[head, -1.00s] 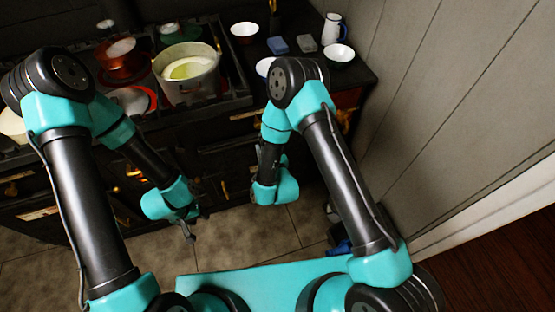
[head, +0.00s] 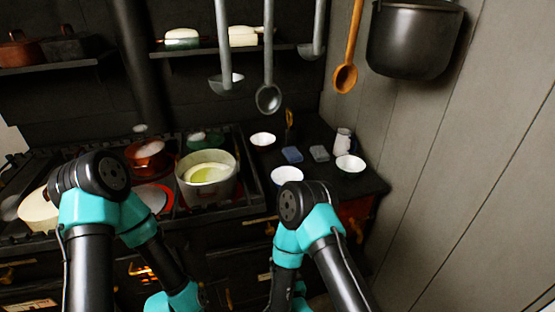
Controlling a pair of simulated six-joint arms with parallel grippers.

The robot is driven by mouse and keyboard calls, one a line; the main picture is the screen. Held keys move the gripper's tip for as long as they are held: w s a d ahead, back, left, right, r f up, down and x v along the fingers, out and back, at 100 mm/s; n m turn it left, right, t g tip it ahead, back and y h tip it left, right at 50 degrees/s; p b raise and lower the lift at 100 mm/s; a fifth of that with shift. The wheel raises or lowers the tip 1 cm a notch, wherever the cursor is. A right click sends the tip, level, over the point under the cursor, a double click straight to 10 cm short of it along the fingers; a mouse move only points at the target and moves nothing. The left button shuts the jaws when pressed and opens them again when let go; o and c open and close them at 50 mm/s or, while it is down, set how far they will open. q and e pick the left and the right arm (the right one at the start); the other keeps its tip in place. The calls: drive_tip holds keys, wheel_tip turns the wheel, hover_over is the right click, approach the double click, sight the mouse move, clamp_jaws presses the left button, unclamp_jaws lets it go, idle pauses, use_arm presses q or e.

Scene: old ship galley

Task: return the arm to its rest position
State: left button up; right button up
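My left arm (head: 92,215) comes up from the lower left, bends at a black joint in front of the stove and hangs down. My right arm (head: 318,235) does the same at the lower middle. Both are teal and black. The gripper fingers of both arms are below the picture's lower edge, so I cannot see whether they are open or shut. No held object shows.
A pot with pale green liquid (head: 208,180) and a copper pot (head: 147,155) stand on the stove. White bowls (head: 350,163), two small blocks (head: 292,155) and a jug (head: 343,141) are on the right counter. Ladles (head: 268,98) and a black cauldron (head: 412,40) hang above.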

drive_tip(key=d+f+m+g+h, duration=0.1)
drive_tip(key=d+f+g, duration=0.3)
drive_tip(key=d, duration=0.2)
drive_tip(key=s+d+f+m+g, duration=0.2)
drive_tip(key=s+d+m+g, duration=0.1)
drive_tip(key=s+d+g, duration=0.9)
drive_tip(key=s+d, duration=0.1)
drive_tip(key=s, duration=0.2)
drive_tip(key=shift+s+d+f+m, duration=0.15)
drive_tip(key=shift+d+f+m, duration=0.15)
drive_tip(key=shift+f, duration=0.1)
